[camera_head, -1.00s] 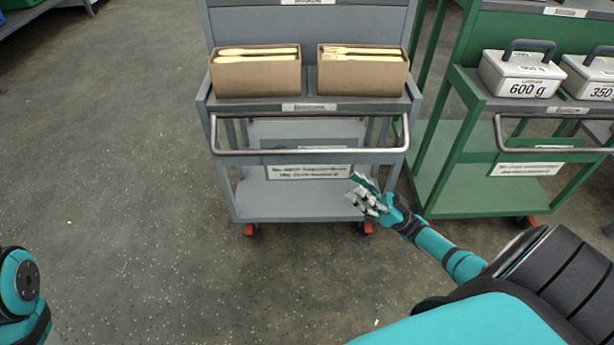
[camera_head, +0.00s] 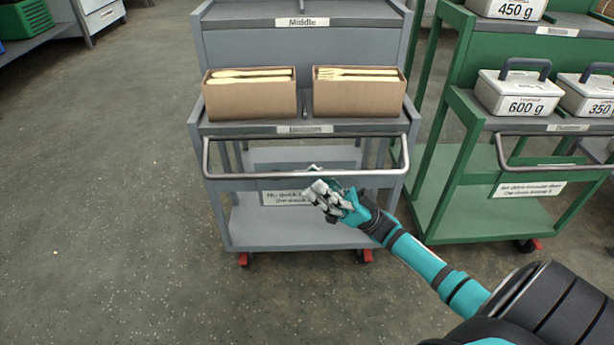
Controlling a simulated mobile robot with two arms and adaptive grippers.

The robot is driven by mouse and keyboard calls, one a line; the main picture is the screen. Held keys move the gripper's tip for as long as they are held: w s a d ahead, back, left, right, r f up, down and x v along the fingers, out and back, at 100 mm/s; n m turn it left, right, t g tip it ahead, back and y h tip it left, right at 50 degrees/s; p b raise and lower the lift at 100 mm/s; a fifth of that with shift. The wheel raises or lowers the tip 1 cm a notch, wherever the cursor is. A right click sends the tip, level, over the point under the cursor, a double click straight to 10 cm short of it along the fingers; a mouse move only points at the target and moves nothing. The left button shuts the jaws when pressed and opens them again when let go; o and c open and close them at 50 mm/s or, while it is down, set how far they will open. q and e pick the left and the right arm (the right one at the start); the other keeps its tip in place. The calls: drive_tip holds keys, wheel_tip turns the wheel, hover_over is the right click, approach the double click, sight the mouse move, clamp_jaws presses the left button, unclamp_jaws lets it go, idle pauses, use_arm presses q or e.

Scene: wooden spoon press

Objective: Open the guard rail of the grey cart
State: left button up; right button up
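The grey cart (camera_head: 215,215) stands ahead of me. Its guard rail (camera_head: 240,176) is a metal bar with bent ends that runs across the cart's front, just below the edge of the shelf with the boxes. My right gripper (camera_head: 318,184) is at the middle of this rail, its fingers right by the bar. A small part of the gripper shows above the bar line. I cannot tell whether the fingers touch the rail or how far they are apart. The gripper hides part of the white label (camera_head: 283,198) below the rail. My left gripper is out of view.
Two cardboard boxes (camera_head: 250,102) (camera_head: 358,100) with wooden utensils stand on the cart's shelf. A green cart (camera_head: 450,190) with white weights (camera_head: 518,95) and its own rail stands close on the right. The floor to the left is clear.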

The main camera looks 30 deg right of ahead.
sight(310, 177)
drive_tip(key=shift+x, duration=1.65)
clamp_jaws()
